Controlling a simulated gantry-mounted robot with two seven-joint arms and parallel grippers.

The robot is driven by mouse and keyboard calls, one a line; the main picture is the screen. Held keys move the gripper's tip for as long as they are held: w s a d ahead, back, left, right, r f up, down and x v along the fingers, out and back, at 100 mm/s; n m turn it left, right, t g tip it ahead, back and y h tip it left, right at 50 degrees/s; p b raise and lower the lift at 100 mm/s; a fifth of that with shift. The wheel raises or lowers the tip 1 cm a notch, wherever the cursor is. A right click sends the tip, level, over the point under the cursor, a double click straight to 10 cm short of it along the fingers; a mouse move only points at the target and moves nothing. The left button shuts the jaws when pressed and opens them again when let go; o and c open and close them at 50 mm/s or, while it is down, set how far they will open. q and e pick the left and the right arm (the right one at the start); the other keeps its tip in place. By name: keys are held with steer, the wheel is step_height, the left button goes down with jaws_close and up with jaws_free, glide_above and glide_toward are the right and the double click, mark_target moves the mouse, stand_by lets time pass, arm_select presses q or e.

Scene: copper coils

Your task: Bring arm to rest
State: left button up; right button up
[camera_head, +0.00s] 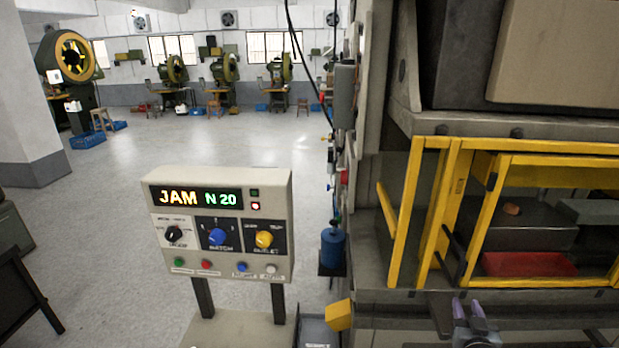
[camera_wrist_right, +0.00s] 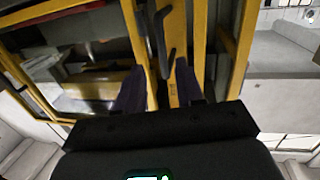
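My right gripper (camera_head: 467,304) shows low in the head view, at the right of centre, in front of the machine. Its two purple fingers point up and stand apart with nothing held between them. In the right wrist view the fingers (camera_wrist_right: 160,84) are also spread. A dark handle (camera_wrist_right: 163,40) and yellow bars show beyond the fingertips. In the head view the dark handle (camera_head: 448,253) is on the yellow guard frame (camera_head: 410,215), above the gripper and apart from it in the picture. My left gripper is in neither view.
A control panel (camera_head: 157,255) on two posts reads "JAM" and "N 20". Behind the yellow guard is a red tray (camera_head: 528,264), with a small orange-brown piece (camera_head: 511,209) above it. A blue canister (camera_head: 333,248) stands beside the machine. The floor behind the panel is open.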

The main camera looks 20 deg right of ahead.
steer(key=s+a+f+n+g+y+p, duration=0.2)
steer(key=s+a+n+y+p, duration=0.15)
steer(key=a, duration=0.85)
steer(key=s+a+f+n+g+y+p, duration=0.1)
steer(key=s+a+f+n+y+p, duration=0.25)
steer(key=a, duration=0.95)
arm_select(q)
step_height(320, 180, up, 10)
steer(key=p, duration=0.1)
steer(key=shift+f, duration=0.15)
arm_select(e)
steer(key=s+a+n+g+y, duration=0.2)
steer(key=s+a+g+y, duration=0.2)
steer(key=s+a+g, duration=0.3)
steer(key=s+a, duration=0.3)
steer(key=s, duration=0.3)
steer(key=shift+r, duration=0.35)
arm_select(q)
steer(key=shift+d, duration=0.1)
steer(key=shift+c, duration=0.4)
